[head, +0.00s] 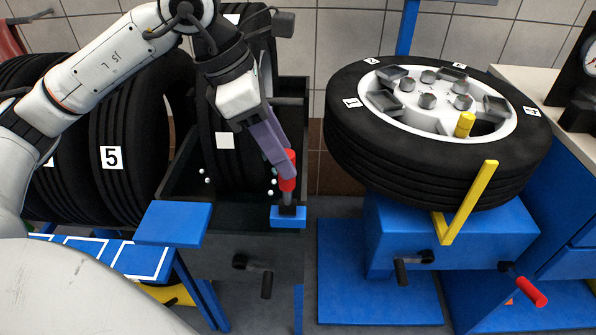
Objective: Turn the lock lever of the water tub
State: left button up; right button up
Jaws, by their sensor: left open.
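The water tub (236,255) is a dark, open box left of centre, with a tyre standing in it. At its right front corner is the lock lever (288,184), with a red grip that rises upright from a blue block (288,217). My left gripper (284,170) reaches down from the upper left with its purple fingers at the red grip. The fingers are open and partly cover the grip; whether they touch it I cannot tell. My right gripper is out of view.
A wheel (440,140) lies flat on a blue stand (455,240) at the right, with a yellow bracket (468,205) in front. Numbered tyres (130,140) stand at the left. A blue plate (173,223) sits at the tub's left front corner. A black crank handle (266,284) sticks out in front.

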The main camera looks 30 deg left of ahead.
pick_arm(q)
jog(key=x, duration=0.6)
jog(key=shift+d+f, duration=0.1)
jog(key=shift+c, duration=0.5)
grip_shut()
